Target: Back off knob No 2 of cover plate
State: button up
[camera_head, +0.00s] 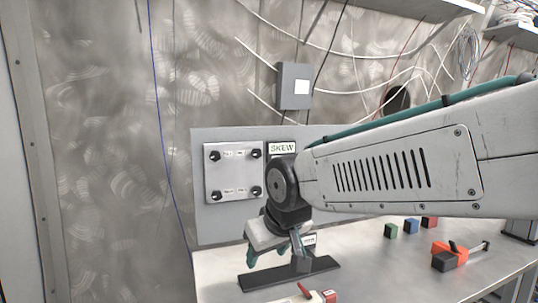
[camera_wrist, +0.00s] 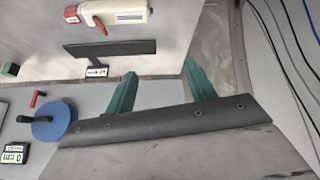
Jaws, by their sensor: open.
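The cover plate (camera_head: 234,173) is a pale square plate on the grey upright panel in the head view. It has a dark knob near each corner: upper left (camera_head: 214,156), upper right (camera_head: 256,153), lower left (camera_head: 217,196) and lower right (camera_head: 255,191). Small labels lie between the knobs, too small to read, so I cannot tell which is No 2. My gripper (camera_head: 275,254) is below and right of the plate, pointing down, open and empty. In the wrist view its two green fingers (camera_wrist: 161,72) are apart; the plate does not show there.
A SKEW sign (camera_head: 282,148) is right of the plate. The bench (camera_head: 350,254) holds small coloured blocks (camera_head: 411,226) and an orange-black tool (camera_head: 452,256). The wrist view shows a blue dial (camera_wrist: 57,122), a "0 cm" display (camera_wrist: 12,155), a dark flat piece (camera_wrist: 110,50) and a white-red tool (camera_wrist: 115,12).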

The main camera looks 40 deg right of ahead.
jog(key=w+d+r+t+h, duration=0.1)
jog(key=w+d+r+t, duration=0.3)
jog(key=w, duration=0.4)
jog(key=w+d+r+t+h, duration=0.1)
jog(key=w+d+r+t, duration=0.15)
jog(key=w+d, duration=0.4)
jog(key=t+h, duration=0.2)
jog(key=t, duration=0.3)
send_near(257, 153)
jog(key=w, duration=0.2)
jog(key=x, duration=0.7)
jog(key=shift+d, duration=0.25)
jog(key=c, duration=1)
